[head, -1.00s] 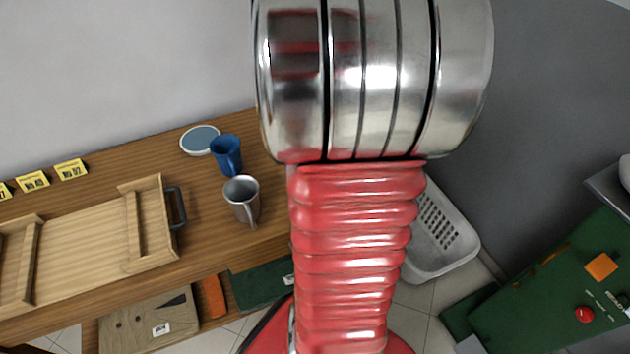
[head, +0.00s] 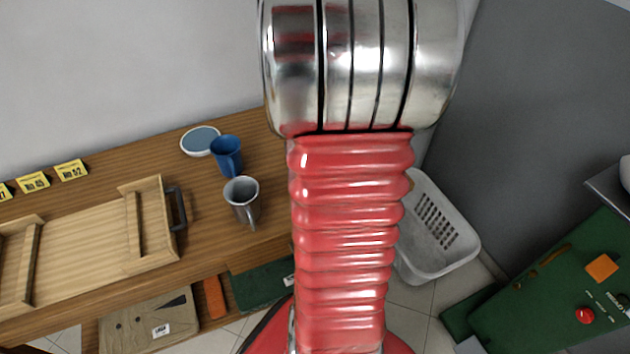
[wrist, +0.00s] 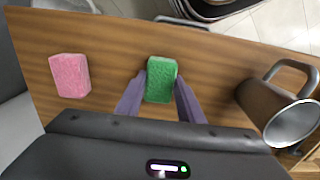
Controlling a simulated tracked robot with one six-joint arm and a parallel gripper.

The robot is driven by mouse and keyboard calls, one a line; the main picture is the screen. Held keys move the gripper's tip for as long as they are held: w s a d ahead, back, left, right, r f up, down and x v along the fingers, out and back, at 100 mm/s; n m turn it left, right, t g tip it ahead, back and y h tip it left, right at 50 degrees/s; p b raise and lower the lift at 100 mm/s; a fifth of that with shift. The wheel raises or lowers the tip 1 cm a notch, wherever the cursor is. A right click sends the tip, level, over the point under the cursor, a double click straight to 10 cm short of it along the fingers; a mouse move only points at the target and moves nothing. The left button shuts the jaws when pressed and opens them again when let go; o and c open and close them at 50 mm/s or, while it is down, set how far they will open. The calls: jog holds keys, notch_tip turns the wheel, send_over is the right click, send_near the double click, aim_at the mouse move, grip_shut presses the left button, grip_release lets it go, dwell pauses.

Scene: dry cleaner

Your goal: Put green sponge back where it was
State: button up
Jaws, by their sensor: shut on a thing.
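The green sponge (wrist: 160,80) is in the wrist view, between the two purple fingers of my gripper (wrist: 160,90). My gripper is shut on it. The wooden counter shows behind the sponge; I cannot tell whether the sponge touches it. In the head view my own arm hides the gripper and the sponge.
A pink sponge (wrist: 70,75) lies left of my gripper. A grey metal mug (wrist: 275,110) stands close on the right; it also shows in the head view (head: 241,200). Near it are a blue cup (head: 227,155), a round dish (head: 200,140) and a wooden tray (head: 150,183). A white basket (head: 435,230) is beyond the counter (head: 270,185).

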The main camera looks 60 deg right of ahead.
jog(key=o, duration=1)
notch_tip(320, 180, up, 12)
jog(key=shift+r, duration=0.1)
jog(key=shift+w+a, duration=0.1)
dwell(0.8)
